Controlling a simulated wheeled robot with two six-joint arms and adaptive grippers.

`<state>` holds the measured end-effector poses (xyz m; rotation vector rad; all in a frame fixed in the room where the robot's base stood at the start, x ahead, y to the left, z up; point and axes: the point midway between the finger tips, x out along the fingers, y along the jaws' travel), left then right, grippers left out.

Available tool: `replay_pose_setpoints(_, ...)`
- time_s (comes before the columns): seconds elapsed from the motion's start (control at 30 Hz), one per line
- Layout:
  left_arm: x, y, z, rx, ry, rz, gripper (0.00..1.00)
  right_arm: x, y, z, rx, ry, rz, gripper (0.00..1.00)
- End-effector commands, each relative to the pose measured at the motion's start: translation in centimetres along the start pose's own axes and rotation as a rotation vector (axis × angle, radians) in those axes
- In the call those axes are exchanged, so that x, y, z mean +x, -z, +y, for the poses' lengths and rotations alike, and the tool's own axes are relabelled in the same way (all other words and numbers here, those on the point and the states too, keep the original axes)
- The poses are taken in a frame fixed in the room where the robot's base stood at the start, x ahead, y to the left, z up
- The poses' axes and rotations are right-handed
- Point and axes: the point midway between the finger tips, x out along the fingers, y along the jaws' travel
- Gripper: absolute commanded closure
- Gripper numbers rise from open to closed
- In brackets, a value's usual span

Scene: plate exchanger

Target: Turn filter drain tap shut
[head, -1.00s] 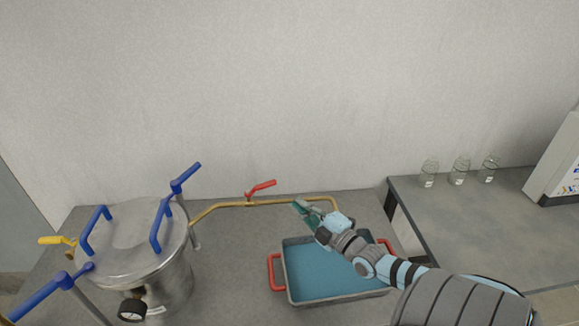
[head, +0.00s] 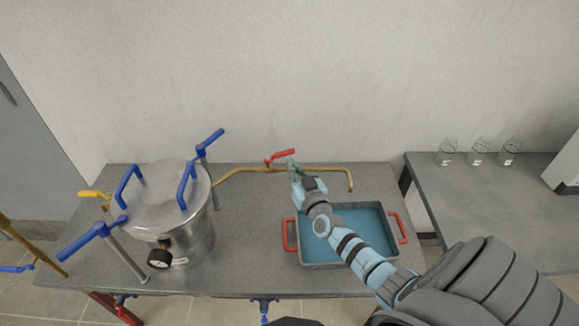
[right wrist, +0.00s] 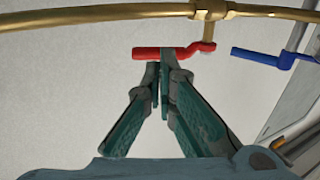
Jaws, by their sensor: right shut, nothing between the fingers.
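The filter drain tap is a red lever (head: 281,155) on a thin brass pipe (head: 240,175) that runs right from the steel filter vessel (head: 172,215). The lever points to the right, roughly along the pipe. My right gripper (head: 291,163) is at the lever's free end, its fingers shut and empty. In the right wrist view the shut fingertips (right wrist: 164,62) overlap the red lever (right wrist: 172,51) near its middle; I cannot tell whether they touch it. My left gripper is not in view.
A tray of blue liquid (head: 286,235) with red handles stands under the pipe's outlet. Blue levers (head: 209,142) and a yellow lever (head: 93,194) surround the vessel. Glass bottles (head: 478,152) stand on the right table. The bench between vessel and tray is clear.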

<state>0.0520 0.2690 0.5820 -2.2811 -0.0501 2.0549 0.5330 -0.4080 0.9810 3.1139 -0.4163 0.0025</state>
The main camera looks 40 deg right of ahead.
Motion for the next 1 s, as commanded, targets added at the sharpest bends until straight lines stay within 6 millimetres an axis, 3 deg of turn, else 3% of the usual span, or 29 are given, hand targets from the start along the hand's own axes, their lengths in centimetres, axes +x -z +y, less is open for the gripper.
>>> replay_pose_setpoints(0.23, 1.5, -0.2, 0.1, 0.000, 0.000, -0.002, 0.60, 2.4, -0.2, 0.0, -0.001, 0.001, 0.000, 1.00)
replay_pose_setpoints(1.0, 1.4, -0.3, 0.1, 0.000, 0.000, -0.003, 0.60, 2.8, 0.0, 0.1, -0.002, 0.001, 0.000, 1.00)
